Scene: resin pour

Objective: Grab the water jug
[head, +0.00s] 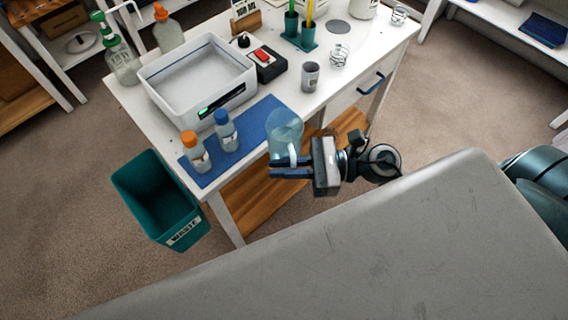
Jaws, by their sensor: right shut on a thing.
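The water jug (285,127) is a clear, bluish see-through vessel with a pale handle. It is at the front edge of the white table, over the right end of the blue mat in the picture. My right gripper (291,165) comes in from the right and its dark fingers are shut at the jug's handle. I cannot tell whether the jug's base touches the table. My left gripper is not in view.
A blue mat (248,148) holds an orange-capped bottle (196,152) and a blue-capped bottle (226,131). Behind are a white tray-like machine (170,100) and a grey cup (311,76). A green waste bin (150,190) stands on the floor at left.

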